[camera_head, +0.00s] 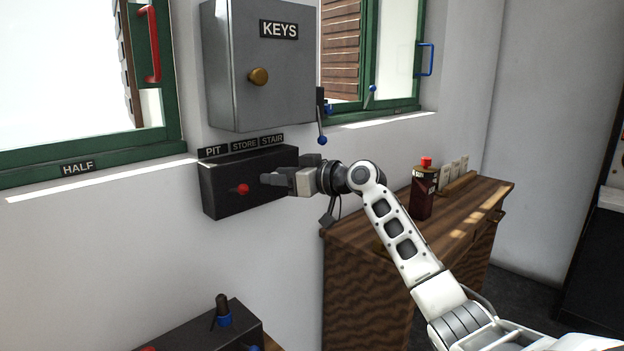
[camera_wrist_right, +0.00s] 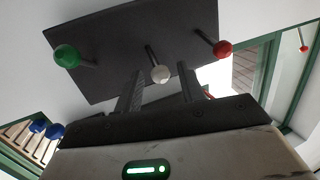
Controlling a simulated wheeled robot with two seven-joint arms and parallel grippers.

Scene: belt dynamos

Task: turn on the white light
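A black switch box (camera_head: 220,178), seen also in the wrist view (camera_wrist_right: 112,40), hangs on the wall under labels PIT, STORE and STAIR. It has three knobbed levers: red (camera_wrist_right: 222,48), white (camera_wrist_right: 160,74) and green (camera_wrist_right: 66,56). The red knob (camera_head: 243,189) shows in the head view; the white and green ones are hidden there behind my gripper. My right gripper (camera_head: 267,179) is at the box front. In the wrist view its two fingers (camera_wrist_right: 160,88) are apart, with the white knob between their tips; contact is not clear. My left gripper is not in view.
A grey KEYS cabinet (camera_head: 235,60) is just above the box. Blue-knobbed levers (camera_head: 322,140) are right of it. A wooden cabinet (camera_head: 350,270) with a dark red bottle (camera_head: 423,195) stands right. Another black box (camera_head: 185,335) is lower left.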

